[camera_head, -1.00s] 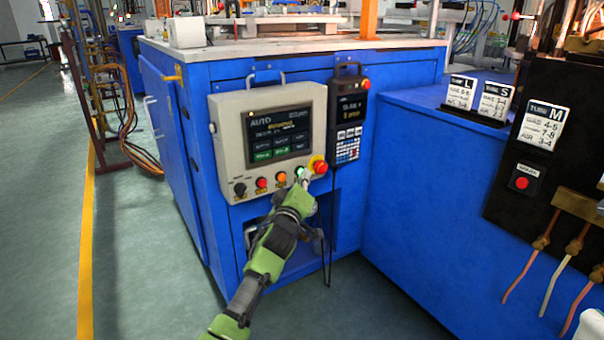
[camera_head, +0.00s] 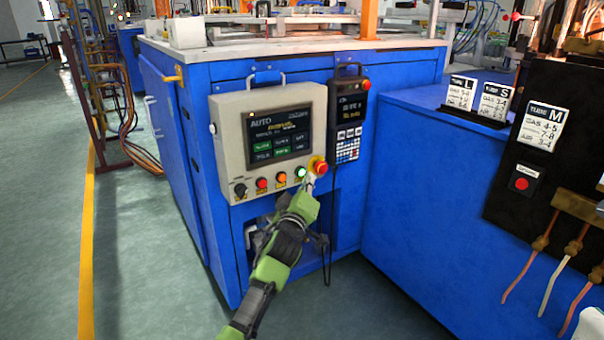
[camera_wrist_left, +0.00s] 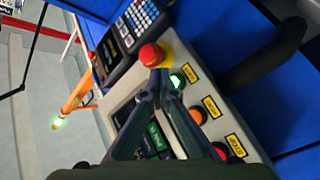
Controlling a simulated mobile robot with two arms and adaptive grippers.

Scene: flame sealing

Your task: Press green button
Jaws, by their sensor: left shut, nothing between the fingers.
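The green button (camera_head: 300,172) glows on the lower edge of the grey control panel (camera_head: 232,160), just left of the red emergency stop knob (camera_head: 319,167). My left gripper (camera_head: 311,183) is shut and empty, with its fingertips in front of the panel below and right of the green button. In the left wrist view, the closed fingertips (camera_wrist_left: 159,76) appear between the red knob (camera_wrist_left: 151,55) and the lit green button (camera_wrist_left: 177,80). I cannot tell whether they touch the panel. My right gripper is not in view.
Orange (camera_head: 281,177) and red (camera_head: 262,183) buttons and a black selector (camera_head: 240,190) sit left of the green button. A handheld pendant (camera_head: 349,115) hangs to the panel's right. A blue cabinet (camera_head: 420,190) stands further right. Open floor (camera_head: 150,270) lies at left.

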